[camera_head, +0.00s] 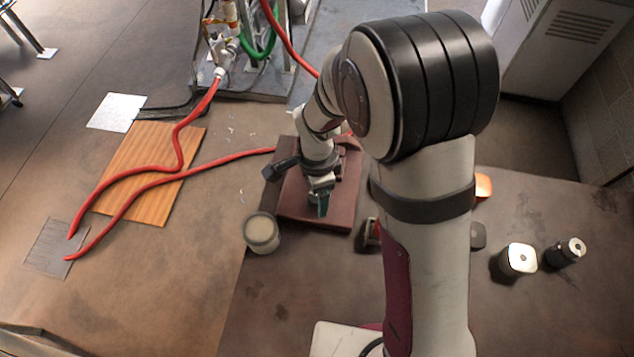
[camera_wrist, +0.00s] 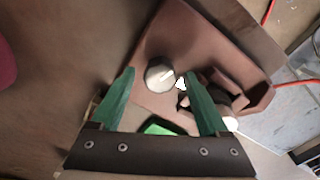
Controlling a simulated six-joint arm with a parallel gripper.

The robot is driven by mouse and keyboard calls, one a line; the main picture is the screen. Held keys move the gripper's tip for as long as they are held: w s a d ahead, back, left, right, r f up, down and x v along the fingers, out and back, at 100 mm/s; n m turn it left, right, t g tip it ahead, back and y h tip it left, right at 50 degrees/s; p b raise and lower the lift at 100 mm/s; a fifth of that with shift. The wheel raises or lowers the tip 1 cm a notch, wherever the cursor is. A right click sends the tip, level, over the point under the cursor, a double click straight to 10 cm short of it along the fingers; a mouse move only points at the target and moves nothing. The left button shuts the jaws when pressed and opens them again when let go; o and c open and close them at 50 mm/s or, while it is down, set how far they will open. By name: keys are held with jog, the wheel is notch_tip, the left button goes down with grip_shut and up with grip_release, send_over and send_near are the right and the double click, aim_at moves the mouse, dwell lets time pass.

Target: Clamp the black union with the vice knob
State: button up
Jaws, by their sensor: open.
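My gripper (camera_head: 321,205) points down over a reddish-brown board (camera_head: 335,217) in the head view. In the wrist view its two green fingers are apart, with nothing visibly held between them (camera_wrist: 158,74). A round silvery-white knob (camera_wrist: 160,73), probably the vice knob, lies between the fingertips in the picture; I cannot tell whether they touch it. Right of it are reddish-brown blocks (camera_wrist: 226,83), seemingly the vice jaws, with a small dark part (camera_wrist: 184,100) beside them, partly hidden by the right finger. I cannot tell whether this is the black union.
A pale round jar (camera_head: 262,233) stands left of the board. At the right are a white-topped block (camera_head: 521,258) and a black cylinder with a metal top (camera_head: 572,250). Red hoses (camera_head: 150,185) cross a wooden panel (camera_head: 140,205) at the left. The front table area is clear.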

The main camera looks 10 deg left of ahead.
notch_tip(320, 180, up, 16)
jog(key=shift+f, duration=0.2)
jog(key=s+d+n+y, duration=0.1)
jog(key=s+d+n, duration=0.2)
jog(key=s+d, duration=0.3)
jog(key=s+d+n, duration=0.3)
jog(key=s+d, duration=0.4)
jog(key=s, duration=0.4)
jog(key=shift+s+r+n+y, duration=0.3)
jog(key=shift+r+n+y, duration=0.1)
jog(key=shift+r, duration=0.05)
